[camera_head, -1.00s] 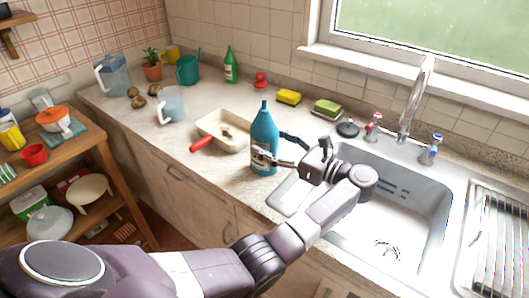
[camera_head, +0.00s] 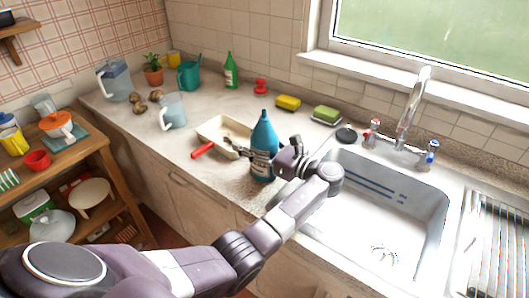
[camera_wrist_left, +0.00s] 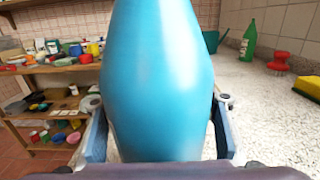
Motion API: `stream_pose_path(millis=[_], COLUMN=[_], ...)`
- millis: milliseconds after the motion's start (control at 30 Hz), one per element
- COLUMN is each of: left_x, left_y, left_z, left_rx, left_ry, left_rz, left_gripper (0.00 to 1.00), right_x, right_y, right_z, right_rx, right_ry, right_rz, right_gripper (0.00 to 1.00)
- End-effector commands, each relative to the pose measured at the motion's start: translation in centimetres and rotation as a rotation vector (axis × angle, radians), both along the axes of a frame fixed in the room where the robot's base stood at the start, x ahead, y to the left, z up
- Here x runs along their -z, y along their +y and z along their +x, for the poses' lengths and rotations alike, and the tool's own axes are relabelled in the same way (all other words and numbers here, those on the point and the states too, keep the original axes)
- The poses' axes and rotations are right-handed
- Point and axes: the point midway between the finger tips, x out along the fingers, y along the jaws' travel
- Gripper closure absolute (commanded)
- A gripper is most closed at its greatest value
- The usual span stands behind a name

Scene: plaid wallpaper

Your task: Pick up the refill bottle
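A blue bottle (camera_head: 264,130), which I take as the refill bottle, stands upright on the counter by the sink's left edge. It fills the middle of the left wrist view (camera_wrist_left: 160,80), where its top and base are cut off. My left gripper (camera_head: 255,154) comes from the right at the bottle's lower body. In the left wrist view its two fingers (camera_wrist_left: 160,130) are spread, one on each side of the bottle. Narrow gaps seem to show beside it, so the fingers look open around it. My right gripper is in neither view.
A cream dish (camera_head: 215,128) with a red-handled tool (camera_head: 203,150) lies just left of the bottle. A glass jug (camera_head: 172,111) and green bottle (camera_head: 231,71) stand farther back. The sink (camera_head: 385,215) is at right. Sponges (camera_head: 288,102) lie along the wall.

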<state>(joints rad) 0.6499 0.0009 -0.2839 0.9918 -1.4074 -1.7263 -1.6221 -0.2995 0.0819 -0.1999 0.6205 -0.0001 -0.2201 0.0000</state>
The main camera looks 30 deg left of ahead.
Motion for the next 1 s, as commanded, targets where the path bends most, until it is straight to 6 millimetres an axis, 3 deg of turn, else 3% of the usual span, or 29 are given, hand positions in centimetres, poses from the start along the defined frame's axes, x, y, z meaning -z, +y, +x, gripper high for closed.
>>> stream_pose_path(millis=[33,467,833,1000], left_x=[0.0,0.0,-0.3,-1.3], left_y=[0.0,-0.1,0.0,0.0], left_z=[0.0,0.0,0.1,0.1], left_rx=[0.000,0.000,0.001,0.000], left_ry=[0.000,0.000,-0.003,-0.005], left_rz=[0.000,0.000,0.001,0.002], left_gripper=[0.54,1.00,1.00,1.00], right_x=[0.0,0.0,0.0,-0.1], right_y=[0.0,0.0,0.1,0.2], right_z=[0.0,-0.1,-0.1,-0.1], right_rx=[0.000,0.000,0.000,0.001], right_ry=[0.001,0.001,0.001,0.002], right_rz=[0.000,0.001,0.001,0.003], right_gripper=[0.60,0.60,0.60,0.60])
